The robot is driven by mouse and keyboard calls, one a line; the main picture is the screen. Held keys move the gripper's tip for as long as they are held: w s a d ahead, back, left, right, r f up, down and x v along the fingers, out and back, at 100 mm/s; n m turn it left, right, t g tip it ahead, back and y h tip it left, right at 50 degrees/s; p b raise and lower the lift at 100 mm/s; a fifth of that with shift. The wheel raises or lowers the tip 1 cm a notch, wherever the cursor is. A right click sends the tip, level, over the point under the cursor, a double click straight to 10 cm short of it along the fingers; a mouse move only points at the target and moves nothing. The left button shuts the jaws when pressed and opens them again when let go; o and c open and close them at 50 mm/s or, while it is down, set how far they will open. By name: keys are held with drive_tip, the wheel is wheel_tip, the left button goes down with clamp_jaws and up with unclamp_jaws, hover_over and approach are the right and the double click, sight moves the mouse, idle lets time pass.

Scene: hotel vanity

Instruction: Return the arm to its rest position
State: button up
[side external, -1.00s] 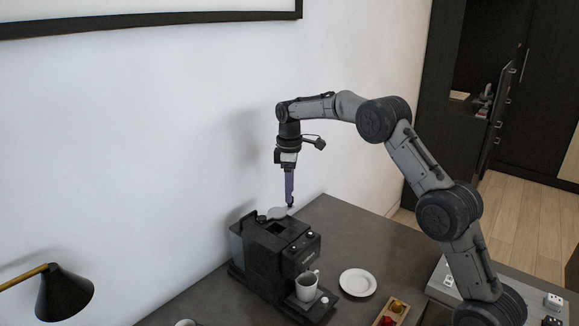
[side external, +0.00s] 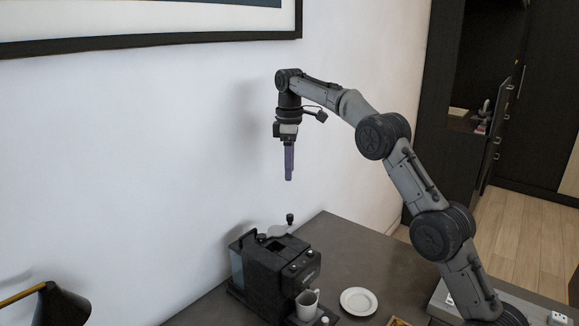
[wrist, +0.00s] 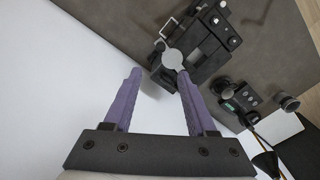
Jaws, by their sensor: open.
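My gripper (side external: 288,178) hangs pointing down in the side external view, with its purple fingers in free air above the coffee machine (side external: 254,270). In the wrist view the two fingers of my gripper (wrist: 159,74) stand apart with nothing between them. Below them shows the light grey round lid (wrist: 172,59) of the coffee machine (wrist: 203,53). In the side external view the lid (side external: 279,231) is raised, with a dark knob (side external: 290,218) at its edge. My gripper touches neither.
A white cup (side external: 307,304) stands at the front of the machine. A white plate (side external: 358,301) lies to its right, near a partly cut-off wooden tray (side external: 398,322). A lamp (side external: 60,306) is at lower left. The white wall is close behind my gripper.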

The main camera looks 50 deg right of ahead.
drive_tip(key=s+a+r+t, duration=0.1)
drive_tip(key=s+a+r, duration=0.15)
drive_tip(key=r, duration=0.25)
drive_tip(key=s+a+r+t, duration=0.1)
drive_tip(key=s+a+r, duration=0.15)
drive_tip(key=r, duration=0.35)
drive_tip(key=s+a+r+t, duration=0.1)
drive_tip(key=s+a+r, duration=0.15)
drive_tip(key=s, duration=0.45)
drive_tip(key=s+a+r+t, duration=0.1)
drive_tip(key=s+a+r, duration=0.1)
drive_tip(key=s+a, duration=0.35)
drive_tip(key=s+f+m, duration=0.2)
drive_tip(key=s+f, duration=0.3)
drive_tip(key=s, duration=0.8)
drive_tip(key=s+f+m, duration=0.2)
drive_tip(key=s+f, duration=0.1)
drive_tip(key=f, duration=0.3)
drive_tip(key=s+a+f+m+t, duration=0.1)
drive_tip(key=s+f+m, duration=0.1)
drive_tip(key=f, duration=0.5)
drive_tip(key=shift+s+a+m+t, duration=0.3)
drive_tip(key=shift+s+m, duration=0.1)
drive_tip(key=shift+s, duration=0.4)
